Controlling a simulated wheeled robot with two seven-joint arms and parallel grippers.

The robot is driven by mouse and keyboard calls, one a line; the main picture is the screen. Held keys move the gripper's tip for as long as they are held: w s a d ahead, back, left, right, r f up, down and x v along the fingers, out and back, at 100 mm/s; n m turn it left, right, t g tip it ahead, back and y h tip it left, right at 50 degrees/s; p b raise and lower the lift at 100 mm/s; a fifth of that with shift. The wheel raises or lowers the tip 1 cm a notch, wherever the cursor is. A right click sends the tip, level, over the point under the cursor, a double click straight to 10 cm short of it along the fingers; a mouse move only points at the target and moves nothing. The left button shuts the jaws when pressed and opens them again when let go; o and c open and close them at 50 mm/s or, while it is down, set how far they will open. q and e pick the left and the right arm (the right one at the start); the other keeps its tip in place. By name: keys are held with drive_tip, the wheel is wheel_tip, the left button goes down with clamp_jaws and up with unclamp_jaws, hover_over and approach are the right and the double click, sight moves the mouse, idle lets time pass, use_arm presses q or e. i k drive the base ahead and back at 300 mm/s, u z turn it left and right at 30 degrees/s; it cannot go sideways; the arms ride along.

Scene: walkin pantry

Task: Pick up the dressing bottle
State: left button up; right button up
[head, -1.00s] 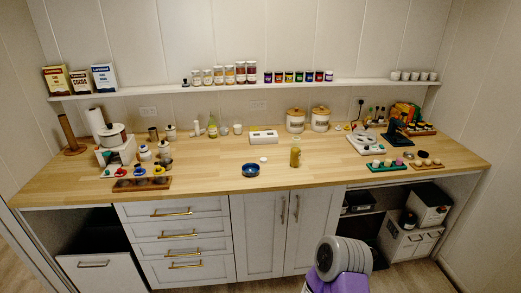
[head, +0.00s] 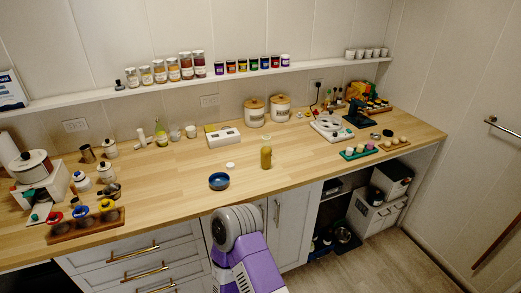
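A bottle of yellow-green dressing (head: 266,153) stands upright on the wooden counter, near the front edge and right of the blue bowl (head: 219,181). Nothing touches it. A second, greener bottle (head: 161,135) stands farther back, by the wall; I cannot read a label on either. A grey and purple part of my own arm rises from the bottom edge, in front of the cabinets. Neither gripper shows, so I cannot see their fingers.
A small white lid (head: 230,165) lies near the bowl. Two lidded canisters (head: 254,112) and a white device (head: 223,137) stand behind. Left is a dark wooden rack (head: 85,226) with coloured items; right, a green tray (head: 360,152). The counter around the bottle is clear.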

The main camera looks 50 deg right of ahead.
sight(266, 148)
drive_tip(key=z, duration=0.65)
drive_tip(key=i, duration=0.7)
drive_tip(key=z, duration=0.75)
